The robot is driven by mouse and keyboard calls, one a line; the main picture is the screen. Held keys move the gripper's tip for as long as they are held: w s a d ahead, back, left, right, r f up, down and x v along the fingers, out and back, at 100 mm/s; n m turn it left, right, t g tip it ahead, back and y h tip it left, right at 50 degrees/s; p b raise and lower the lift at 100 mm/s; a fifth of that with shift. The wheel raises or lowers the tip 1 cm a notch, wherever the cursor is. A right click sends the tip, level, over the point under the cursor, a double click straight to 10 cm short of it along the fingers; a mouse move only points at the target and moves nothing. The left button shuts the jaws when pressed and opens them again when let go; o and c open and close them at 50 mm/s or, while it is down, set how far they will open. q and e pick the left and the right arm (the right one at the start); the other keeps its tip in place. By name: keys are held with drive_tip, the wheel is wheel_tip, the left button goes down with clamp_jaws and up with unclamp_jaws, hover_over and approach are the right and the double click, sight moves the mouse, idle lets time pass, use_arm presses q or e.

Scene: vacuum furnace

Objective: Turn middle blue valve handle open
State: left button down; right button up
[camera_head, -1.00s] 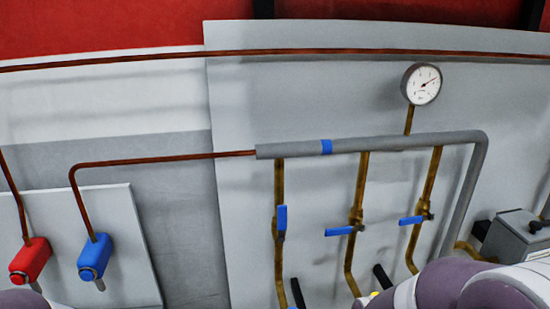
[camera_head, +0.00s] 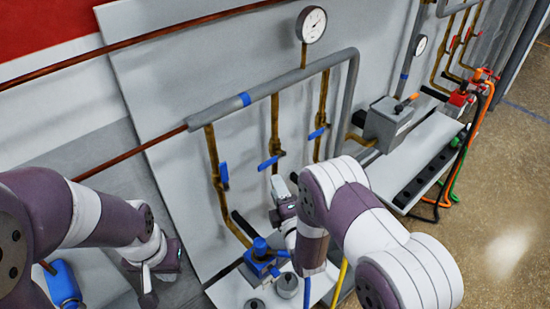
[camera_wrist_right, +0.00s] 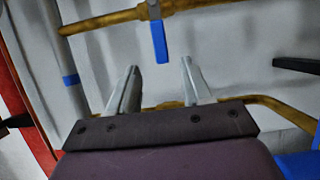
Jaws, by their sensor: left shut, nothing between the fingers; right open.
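The middle blue valve handle (camera_head: 268,163) sits crosswise on the middle brass pipe (camera_head: 275,120). In the right wrist view a crosswise blue handle (camera_wrist_right: 160,42), apparently the same one, shows just beyond and between the fingertips. My right gripper (camera_wrist_right: 160,67) is open and empty, with one finger to each side of the handle's line; I cannot tell its exact distance. In the head view my right arm hides most of that gripper, just below the middle handle. My left gripper (camera_head: 148,292) is shut and empty at the lower left, away from the valves.
The left blue handle (camera_head: 224,174) lies along its pipe; the right blue handle (camera_head: 317,133) is crosswise. A grey manifold pipe (camera_head: 285,86) and a gauge (camera_head: 311,24) are above. A blue-topped fitting (camera_head: 260,248) stands below. A grey box (camera_head: 388,122) is at the right.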

sight(267, 166)
drive_tip(key=p+x, duration=0.2)
drive_tip(key=x, duration=0.7)
drive_tip(key=shift+w+a+p, duration=0.1)
drive_tip(key=shift+w+p, duration=0.1)
drive_tip(key=shift+p, duration=0.1)
drive_tip(key=shift+w, duration=0.55)
drive_tip(key=shift+c, duration=0.3)
clamp_jaws()
